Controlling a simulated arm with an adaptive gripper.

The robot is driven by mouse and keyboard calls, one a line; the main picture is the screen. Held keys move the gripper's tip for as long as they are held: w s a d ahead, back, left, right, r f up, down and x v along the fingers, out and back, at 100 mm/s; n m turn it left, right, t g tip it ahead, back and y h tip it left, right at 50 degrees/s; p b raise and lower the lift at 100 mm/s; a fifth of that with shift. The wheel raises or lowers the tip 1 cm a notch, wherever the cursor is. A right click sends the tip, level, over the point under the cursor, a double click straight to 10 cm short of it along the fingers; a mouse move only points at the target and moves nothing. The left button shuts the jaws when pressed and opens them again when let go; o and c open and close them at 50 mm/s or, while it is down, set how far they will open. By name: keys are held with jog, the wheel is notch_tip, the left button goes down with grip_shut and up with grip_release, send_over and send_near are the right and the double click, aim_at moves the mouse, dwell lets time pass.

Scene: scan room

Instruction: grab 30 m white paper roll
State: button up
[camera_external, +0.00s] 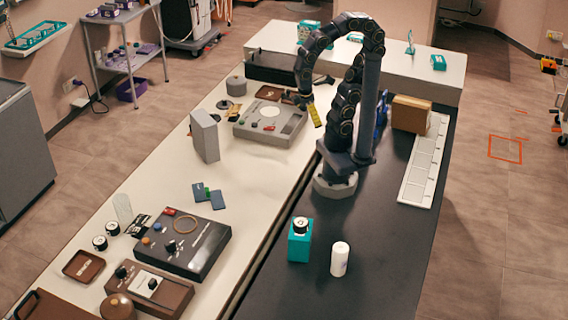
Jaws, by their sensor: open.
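A white paper roll (340,259) stands upright on the black tabletop (385,275), in the lower middle of the external view. A printed label that could give its length is too small to read. My gripper (308,104) hangs at the end of the bent arm, over the far part of the white counter, well apart from the roll. It is open, and its fingers are small and hard to make out. A yellow strip (315,116) shows right beside the fingers; I cannot tell whether it touches them.
A teal box (299,247) with a small round item on top stands just left of the roll. A brown box (410,114) and a white tray (424,165) lie behind. Dark control panels (185,245) crowd the white counter. The black surface in front of the roll is clear.

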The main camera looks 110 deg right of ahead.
dwell(0.3)
jog(key=shift+c, duration=1.3)
